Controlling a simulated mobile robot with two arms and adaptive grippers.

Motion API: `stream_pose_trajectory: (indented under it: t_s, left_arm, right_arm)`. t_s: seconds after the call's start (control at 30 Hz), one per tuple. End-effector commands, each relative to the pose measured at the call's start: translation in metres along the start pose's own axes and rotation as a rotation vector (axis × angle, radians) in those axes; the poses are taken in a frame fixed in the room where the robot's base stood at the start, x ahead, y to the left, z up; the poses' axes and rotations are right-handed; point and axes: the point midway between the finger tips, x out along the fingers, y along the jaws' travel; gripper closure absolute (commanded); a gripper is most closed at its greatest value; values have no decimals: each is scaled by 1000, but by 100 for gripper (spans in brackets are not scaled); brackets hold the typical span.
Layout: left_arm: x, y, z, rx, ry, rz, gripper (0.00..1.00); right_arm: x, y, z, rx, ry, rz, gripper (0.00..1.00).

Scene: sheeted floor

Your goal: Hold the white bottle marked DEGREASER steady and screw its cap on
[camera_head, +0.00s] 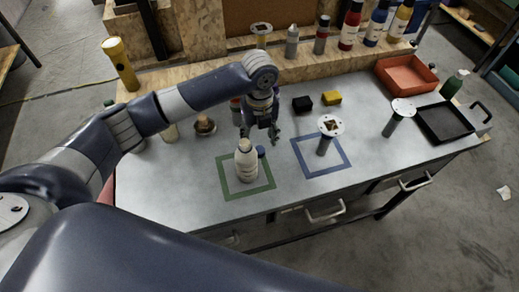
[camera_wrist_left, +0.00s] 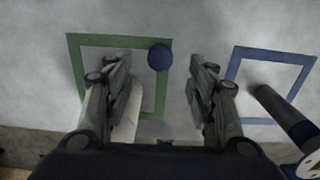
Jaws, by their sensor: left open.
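The white bottle (camera_head: 246,168) stands upright inside a green taped square (camera_head: 224,178) on the grey worktop; I cannot read its label. In the left wrist view a pale part of it (camera_wrist_left: 128,112) shows, mostly hidden behind one finger. A round dark blue cap (camera_head: 261,152) lies close to the bottle near the square's far right corner; it also shows in the left wrist view (camera_wrist_left: 159,57), between the fingertips' lines. My left gripper (camera_head: 259,135) is open, empty, pointing down above and just beyond the bottle. My right gripper is out of view.
A blue taped square (camera_head: 321,170) to the right holds a disc-topped post (camera_head: 325,146). Black (camera_head: 302,104) and yellow (camera_head: 332,98) blocks lie behind. A red tray (camera_head: 407,74) and black tray (camera_head: 447,123) are at right. Several bottles line the back ledge. The front worktop is clear.

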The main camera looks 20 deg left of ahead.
Motion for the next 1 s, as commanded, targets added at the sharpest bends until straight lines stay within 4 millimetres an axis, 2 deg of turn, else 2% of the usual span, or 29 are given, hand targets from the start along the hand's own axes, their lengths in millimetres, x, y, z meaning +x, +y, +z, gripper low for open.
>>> stream_pose_trajectory:
  t_s: [0.2,0.5,0.6,0.93,0.97,1.0]
  left_arm:
    - [4,0,0,-1,1,1,48]
    - [46,0,0,-1,1,1,48]
    - [52,0,0,-1,0,0,48]
    - [54,0,0,0,-1,-1,48]
    - [54,0,0,0,-1,-1,51]
    - [54,0,0,0,-1,-1,58]
  right_arm:
    - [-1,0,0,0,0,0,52]
    - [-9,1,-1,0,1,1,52]
    - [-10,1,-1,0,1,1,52]
    - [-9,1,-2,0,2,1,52]
    - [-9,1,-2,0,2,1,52]
    - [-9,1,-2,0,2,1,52]
